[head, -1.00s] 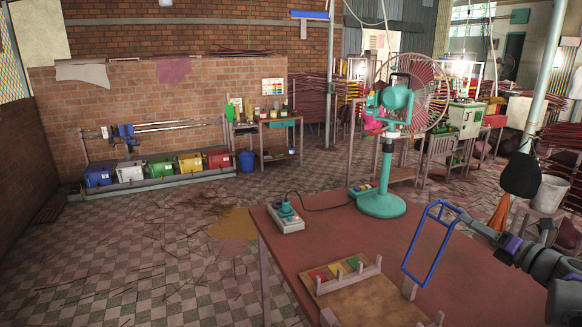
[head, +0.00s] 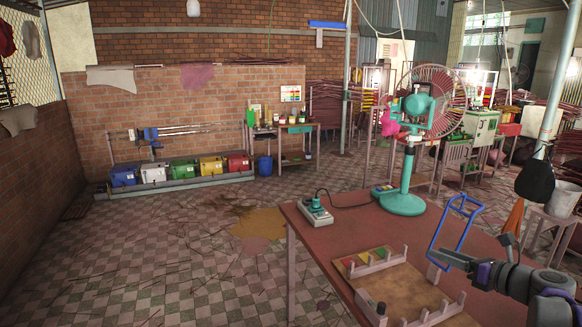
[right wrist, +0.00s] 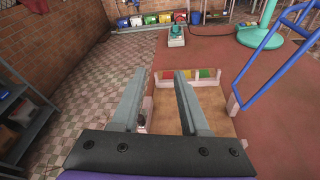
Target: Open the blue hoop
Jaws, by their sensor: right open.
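The blue hoop (head: 461,222) is a narrow rectangular frame standing tilted upright at the right of the wooden board (head: 398,290) on the red table. My right gripper (head: 438,259) is low beside the hoop in the head view. In the right wrist view the right gripper (right wrist: 160,74) is open with nothing between its two grey fingers. There the hoop (right wrist: 262,50) stands to the right of the fingers, apart from them. The hoop's lower end is partly hidden by the gripper in the head view. My left gripper is not in view.
The board carries pink posts and a small rack of coloured blocks (head: 372,263). A green fan (head: 404,203) and a grey box with a cable (head: 316,212) stand farther back on the table (head: 345,228).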

